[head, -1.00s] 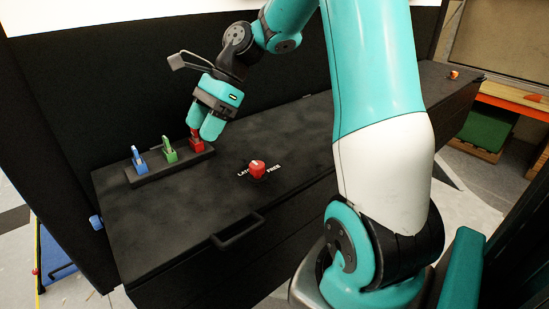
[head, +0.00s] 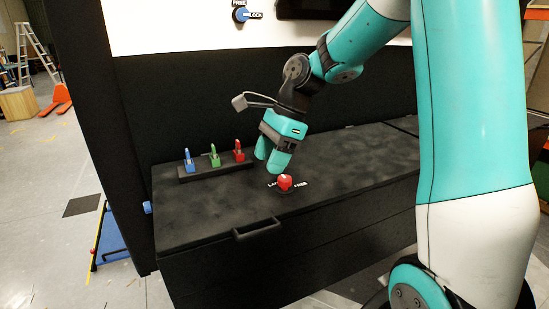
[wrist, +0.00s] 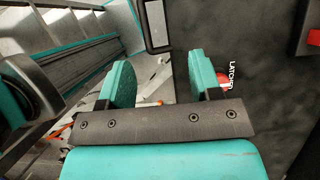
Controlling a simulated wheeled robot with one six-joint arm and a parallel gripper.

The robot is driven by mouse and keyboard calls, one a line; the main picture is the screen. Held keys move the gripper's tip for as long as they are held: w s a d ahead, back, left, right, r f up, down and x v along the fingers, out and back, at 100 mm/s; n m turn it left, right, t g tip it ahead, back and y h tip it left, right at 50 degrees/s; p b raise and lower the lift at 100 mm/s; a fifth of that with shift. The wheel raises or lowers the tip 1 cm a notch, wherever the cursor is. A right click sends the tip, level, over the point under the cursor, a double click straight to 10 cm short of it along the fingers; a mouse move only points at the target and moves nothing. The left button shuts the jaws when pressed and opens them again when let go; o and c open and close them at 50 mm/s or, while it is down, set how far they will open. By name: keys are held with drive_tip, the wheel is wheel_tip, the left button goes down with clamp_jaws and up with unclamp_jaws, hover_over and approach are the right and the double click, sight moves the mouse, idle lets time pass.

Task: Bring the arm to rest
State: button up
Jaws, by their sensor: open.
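My gripper (head: 272,160) is open and empty, pointing down above the black bench top (head: 340,160) in the head view. Its two teal fingers stand apart in the wrist view (wrist: 158,82), with nothing between them close by. A red knob (head: 286,183) with white lettering beside it sits on the bench just below and right of the fingers. The wrist view shows part of the knob (wrist: 223,80) behind the right finger, beside the word LATCHED. My arm reaches in from the right of the head view.
Blue (head: 189,160), green (head: 214,156) and red (head: 238,151) upright pieces stand in a black rack (head: 203,171) left of my gripper. A bench handle (head: 257,229) is at the front. A blue dial (head: 240,14) is on the white wall.

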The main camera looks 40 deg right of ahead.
drive_tip(key=shift+f, duration=0.1)
idle(0.3)
drive_tip(key=s+a+f+n+b, duration=0.8)
drive_tip(key=s+f+n+b, duration=0.1)
drive_tip(key=n, duration=0.4)
drive_tip(key=s+a+f+n+g+b, duration=0.1)
drive_tip(key=s+a+f+n+b, duration=0.8)
drive_tip(key=n, duration=0.5)
drive_tip(key=s+b, duration=0.1)
drive_tip(key=s, duration=0.1)
drive_tip(key=shift+s+a+h, duration=0.25)
drive_tip(key=shift+s+h, duration=0.05)
drive_tip(key=shift+s, duration=0.05)
